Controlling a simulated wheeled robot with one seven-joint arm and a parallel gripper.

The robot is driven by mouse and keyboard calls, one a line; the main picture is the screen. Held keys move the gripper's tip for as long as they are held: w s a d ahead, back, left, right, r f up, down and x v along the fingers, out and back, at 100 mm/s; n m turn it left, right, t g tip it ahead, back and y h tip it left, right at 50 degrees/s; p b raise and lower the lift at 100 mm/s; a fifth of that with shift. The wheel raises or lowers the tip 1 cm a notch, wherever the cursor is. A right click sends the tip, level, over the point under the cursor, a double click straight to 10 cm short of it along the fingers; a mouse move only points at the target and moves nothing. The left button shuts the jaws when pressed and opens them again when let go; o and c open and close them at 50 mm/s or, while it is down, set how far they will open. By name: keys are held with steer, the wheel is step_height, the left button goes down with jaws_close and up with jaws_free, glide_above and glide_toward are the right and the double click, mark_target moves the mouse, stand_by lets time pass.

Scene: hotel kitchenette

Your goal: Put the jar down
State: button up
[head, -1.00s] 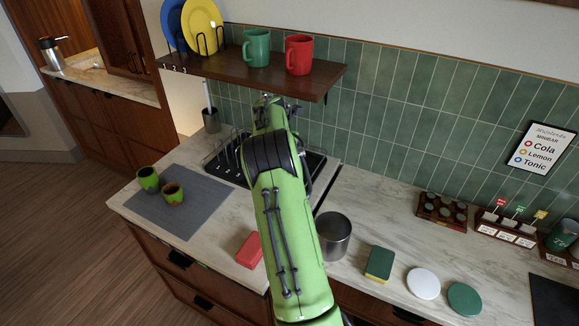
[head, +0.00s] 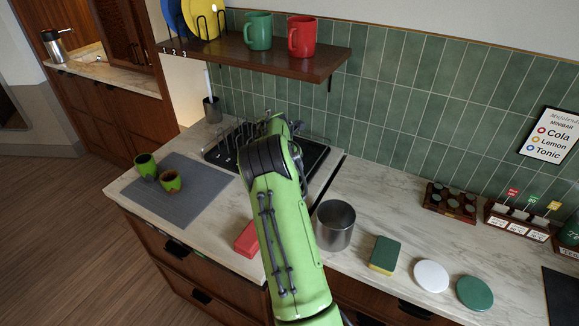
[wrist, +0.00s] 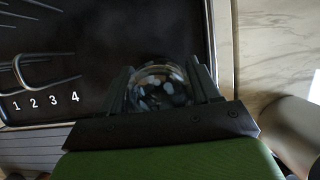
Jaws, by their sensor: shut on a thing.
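My gripper (wrist: 162,90) is shut on a clear glass jar (wrist: 160,78), seen from above between the two dark fingers in the wrist view. The jar is over the black tray (wrist: 110,40) of the dish rack. I cannot tell whether its base touches the tray. In the head view, my green arm hides the gripper and the jar; the black tray (head: 313,160) shows on both sides of the arm.
Wire prongs (wrist: 40,70) stand at the tray's left, by numbers 1 to 4. A wooden shelf (head: 290,62) with mugs and plates hangs above. A metal canister (head: 335,225) stands right of my arm. A red block (head: 247,240) lies to its left.

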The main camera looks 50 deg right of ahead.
steer(key=shift+f, duration=0.15)
steer(key=o, duration=1.2)
steer(key=s+a+r+m+t+y, duration=0.1)
steer(key=s+a+r+m, duration=0.15)
steer(key=a+r, duration=0.5)
steer(key=s+a+r+m+t, duration=0.1)
steer(key=a+r+m, duration=0.3)
steer(key=r, duration=0.6)
steer(key=s+a+r+m+t+y, duration=0.1)
steer(key=s+a+r+m, duration=0.25)
steer(key=a, duration=0.35)
steer(key=s+a+r+m+y, duration=0.15)
steer(key=s+a, duration=0.25)
steer(key=a, duration=0.4)
steer(key=s+a+f+m, duration=0.1)
steer(key=s+a+m, duration=0.2)
steer(key=s+a, duration=0.1)
steer(key=s+a+f+m+t, duration=0.1)
steer(key=s+a+m, duration=0.2)
steer(key=s, duration=0.4)
steer(key=s+a+f+m+y+p, duration=0.1)
steer(key=s+a+m, duration=0.2)
steer(key=s+a, duration=0.2)
steer(key=shift+s+f+m, duration=0.25)
steer(key=shift+s+m, duration=0.1)
steer(key=shift+s, duration=0.25)
